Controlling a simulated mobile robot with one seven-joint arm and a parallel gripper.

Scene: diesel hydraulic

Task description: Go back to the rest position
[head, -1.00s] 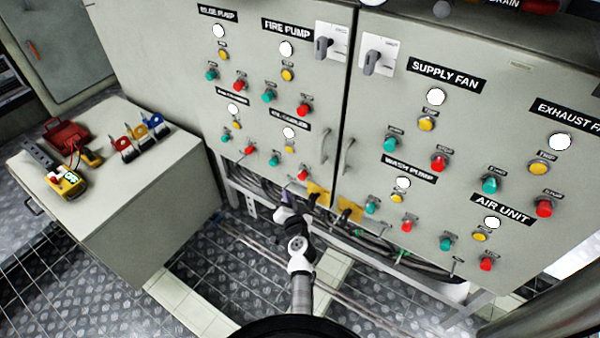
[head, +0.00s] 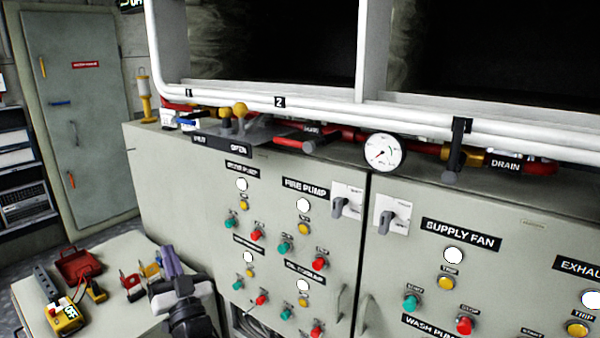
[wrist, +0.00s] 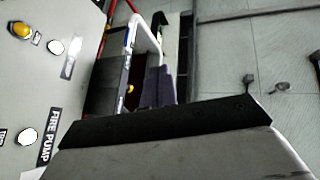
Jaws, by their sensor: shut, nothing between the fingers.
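My gripper (head: 170,262) is in the lower left of the head view, raised in front of the grey side table and left of the control cabinet. Its purple-grey fingers point up and are shut with nothing between them. In the wrist view the fingers (wrist: 158,88) stand together beyond the dark edge of my wrist housing. The control cabinet (head: 330,235) fills the middle and right of the head view. No object is held, and the gripper appears apart from the cabinet face.
The side table (head: 30,290) carries a red device (head: 78,263), a yellow meter (head: 65,318) and padlocks (head: 131,283). Cabinet buttons, rotary switches (head: 394,215) and handles (head: 341,302) stick out. White pipes (head: 300,107) and a gauge (head: 382,153) sit above the cabinet.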

